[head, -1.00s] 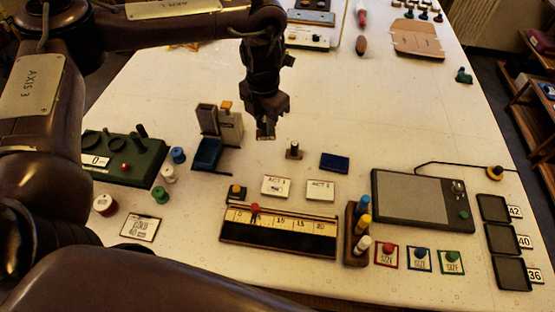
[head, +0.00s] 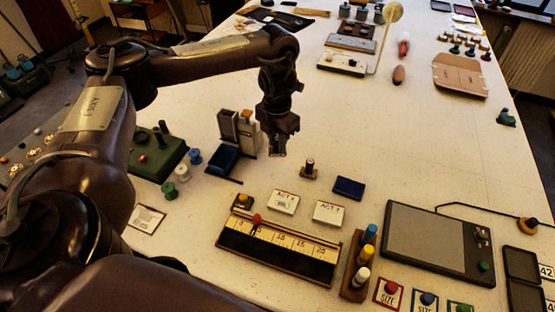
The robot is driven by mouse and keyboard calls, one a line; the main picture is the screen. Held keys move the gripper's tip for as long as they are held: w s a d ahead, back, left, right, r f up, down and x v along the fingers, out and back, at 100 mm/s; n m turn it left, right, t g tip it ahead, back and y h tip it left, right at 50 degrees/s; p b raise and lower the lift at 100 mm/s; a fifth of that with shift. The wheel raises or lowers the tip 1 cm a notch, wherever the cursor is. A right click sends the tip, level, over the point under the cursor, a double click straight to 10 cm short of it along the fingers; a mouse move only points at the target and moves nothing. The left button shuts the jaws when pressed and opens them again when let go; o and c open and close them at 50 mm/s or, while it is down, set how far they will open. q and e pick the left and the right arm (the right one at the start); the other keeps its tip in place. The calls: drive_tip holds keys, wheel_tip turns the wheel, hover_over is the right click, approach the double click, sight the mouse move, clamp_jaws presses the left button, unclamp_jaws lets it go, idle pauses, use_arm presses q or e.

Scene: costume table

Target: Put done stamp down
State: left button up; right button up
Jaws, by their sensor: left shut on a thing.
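My left gripper (head: 279,150) points down above the table, behind the ACT cards. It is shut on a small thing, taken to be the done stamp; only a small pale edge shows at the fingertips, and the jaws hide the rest. A dark blue pad (head: 348,187) lies right of that post. My right gripper is not in view.
ACT cards (head: 328,212) and a numbered scale board (head: 280,246) lie in front. A grey tablet (head: 437,240) lies at right. The table behind the post is clear.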

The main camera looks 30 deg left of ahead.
sight(277, 156)
use_arm(q)
wheel_tip(277, 156, down, 2)
drive_tip(key=shift+f, duration=0.15)
wheel_tip(277, 156, down, 4)
drive_tip(key=shift+r+b, duration=0.1)
drive_tip(key=shift+b, duration=0.75)
drive_tip(key=shift+a, duration=0.1)
drive_tip(key=shift+f, duration=0.25)
drive_tip(key=o, duration=0.8)
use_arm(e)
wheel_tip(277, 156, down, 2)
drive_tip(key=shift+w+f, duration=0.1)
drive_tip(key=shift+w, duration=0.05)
